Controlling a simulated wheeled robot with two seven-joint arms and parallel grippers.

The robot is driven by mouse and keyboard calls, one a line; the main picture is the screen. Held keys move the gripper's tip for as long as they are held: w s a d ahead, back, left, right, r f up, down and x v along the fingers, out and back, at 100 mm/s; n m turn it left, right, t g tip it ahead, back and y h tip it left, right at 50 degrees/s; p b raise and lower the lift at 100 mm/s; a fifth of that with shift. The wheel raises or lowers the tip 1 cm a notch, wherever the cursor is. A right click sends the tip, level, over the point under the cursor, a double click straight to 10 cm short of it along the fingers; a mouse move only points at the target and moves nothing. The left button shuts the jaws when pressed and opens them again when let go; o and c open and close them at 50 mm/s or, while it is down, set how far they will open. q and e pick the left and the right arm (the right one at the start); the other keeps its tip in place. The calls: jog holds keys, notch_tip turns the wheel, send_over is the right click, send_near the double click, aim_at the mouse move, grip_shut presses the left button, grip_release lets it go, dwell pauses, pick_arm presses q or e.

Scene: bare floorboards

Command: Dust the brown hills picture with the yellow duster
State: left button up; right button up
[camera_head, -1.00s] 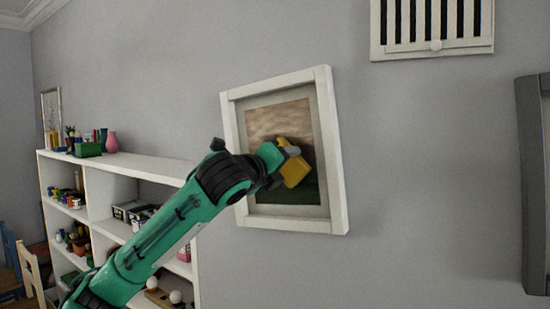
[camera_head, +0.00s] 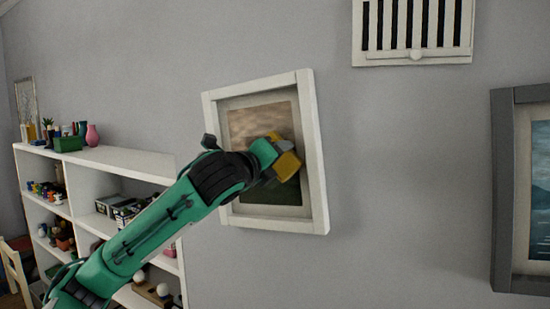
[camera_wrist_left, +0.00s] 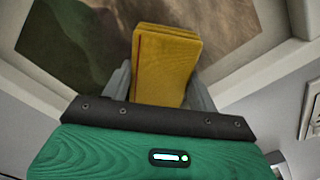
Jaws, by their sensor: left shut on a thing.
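The brown hills picture (camera_head: 255,118) hangs on the grey wall in a white frame, with brown sky above and dark green below. My left gripper (camera_head: 280,160) is in front of its right part, shut on the yellow duster (camera_head: 287,166). In the left wrist view the duster (camera_wrist_left: 165,60) stands out between the fingers of the gripper (camera_wrist_left: 163,90), over the picture (camera_wrist_left: 100,35). I cannot tell whether the duster touches the picture surface. My arm hides the picture's lower left part. My right gripper is not in view.
A white shelf unit (camera_head: 120,162) with vases, boxes and small items stands at the left. A white vent (camera_head: 413,58) is on the wall above right. Another picture in a dark grey frame (camera_head: 503,190) hangs at the right edge. The wall between is bare.

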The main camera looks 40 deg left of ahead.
pick_arm(q)
jog(key=shift+s+a+f, duration=0.5)
jog(key=shift+a+f, duration=0.2)
jog(key=shift+a, duration=3.9)
jog(key=w+d+r+p, duration=0.1)
jog(key=d+r, duration=0.2)
jog(key=d, duration=0.6)
jog(key=shift+p, duration=0.3)
jog(key=shift+s, duration=0.1)
jog(key=shift+s+d, duration=0.2)
jog(key=shift+s, duration=1.25)
jog(key=shift+s+d, duration=0.2)
jog(key=shift+s, duration=1.2)
